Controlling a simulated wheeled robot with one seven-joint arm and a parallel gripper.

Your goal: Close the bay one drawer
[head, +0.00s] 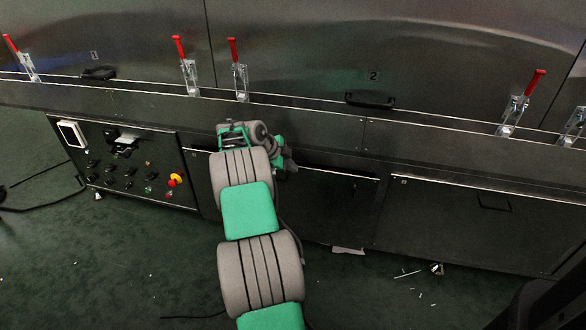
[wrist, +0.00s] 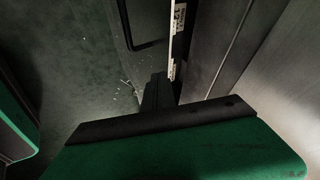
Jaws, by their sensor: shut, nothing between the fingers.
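The drawer front under the bays (head: 335,205) is a dark panel in the middle of the head view, right of the control panel. A thin light edge and a dark gap run along its top, so it seems to stand slightly out; how far I cannot tell. My arm hides its left part. My gripper (head: 289,161) is shut and empty, close to the drawer's top edge; whether it touches I cannot tell. In the wrist view, my dark fingers (wrist: 158,92) point toward a dark panel (wrist: 150,20) and a pale marked strip (wrist: 174,38).
A control panel (head: 120,165) with a red stop button is at left. Another closed-looking panel (head: 470,225) is at right. Red-handled clamps (head: 190,75) line the ledge below doors marked 1 and 2. Small white litter (head: 408,274) lies on the otherwise open green floor.

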